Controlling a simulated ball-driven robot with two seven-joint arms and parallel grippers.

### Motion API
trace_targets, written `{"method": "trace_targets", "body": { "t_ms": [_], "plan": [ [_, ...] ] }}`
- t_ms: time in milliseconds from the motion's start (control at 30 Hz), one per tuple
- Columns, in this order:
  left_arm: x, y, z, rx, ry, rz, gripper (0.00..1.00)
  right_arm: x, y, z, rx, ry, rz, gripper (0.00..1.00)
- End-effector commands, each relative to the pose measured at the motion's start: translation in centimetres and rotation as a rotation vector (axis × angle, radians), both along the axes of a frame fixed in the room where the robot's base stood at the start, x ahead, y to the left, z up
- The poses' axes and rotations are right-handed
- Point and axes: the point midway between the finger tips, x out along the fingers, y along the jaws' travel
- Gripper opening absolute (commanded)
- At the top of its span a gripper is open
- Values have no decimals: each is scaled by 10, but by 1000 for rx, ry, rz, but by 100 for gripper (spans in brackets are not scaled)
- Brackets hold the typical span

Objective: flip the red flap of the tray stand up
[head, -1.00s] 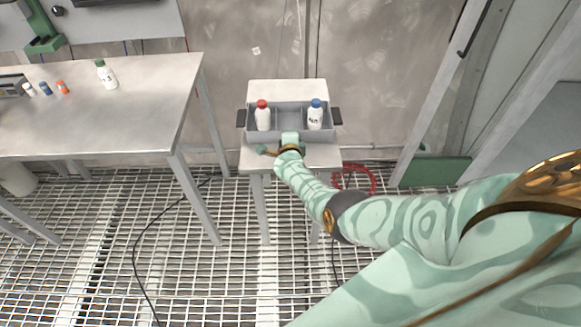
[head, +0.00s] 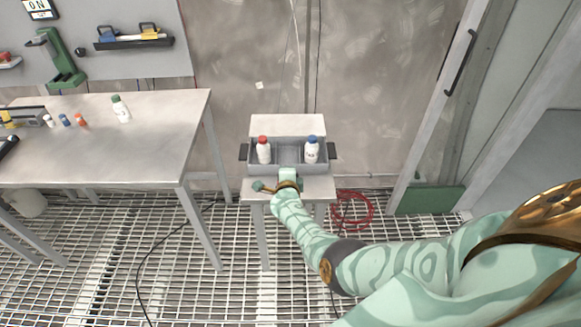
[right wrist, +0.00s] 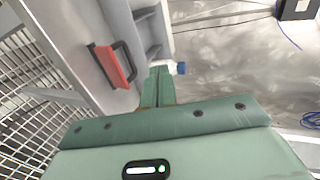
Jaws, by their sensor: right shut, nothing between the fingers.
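The tray stand (head: 318,190) is a small pale table against the wall. A grey tray (head: 262,168) with compartments stands on it, holding a red-capped bottle (head: 264,152) and a blue-capped bottle (head: 311,151). In the right wrist view a red flap (right wrist: 112,68) with a dark bracket lies left of my fingers, against a pale surface. I cannot make it out in the head view. My right gripper (head: 288,174) is over the front of the stand, close to the tray. In the right wrist view its fingers (right wrist: 158,80) are shut and empty, apart from the flap. My left gripper is out of view.
A metal workbench (head: 120,150) stands to the left, with a green-capped bottle (head: 121,109) and several small bottles. A coiled red hose (head: 352,209) lies right of the stand. The floor grating (head: 190,265) is mostly clear, with a black cable.

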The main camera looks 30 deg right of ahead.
Motion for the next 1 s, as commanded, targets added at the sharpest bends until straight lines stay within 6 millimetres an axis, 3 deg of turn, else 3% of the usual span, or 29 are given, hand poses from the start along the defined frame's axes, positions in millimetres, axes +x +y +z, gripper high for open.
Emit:
{"method": "trace_targets", "body": {
  "t_ms": [33,100,300,1000],
  "plan": [
    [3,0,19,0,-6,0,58,-7,4,17,1,-2,-1,0],
    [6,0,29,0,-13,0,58,-15,10,25,2,-1,-1,0],
    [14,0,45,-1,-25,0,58,-30,19,38,0,0,0,0],
    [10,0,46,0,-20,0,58,-32,23,38,-17,14,23,0]
  ]
}}
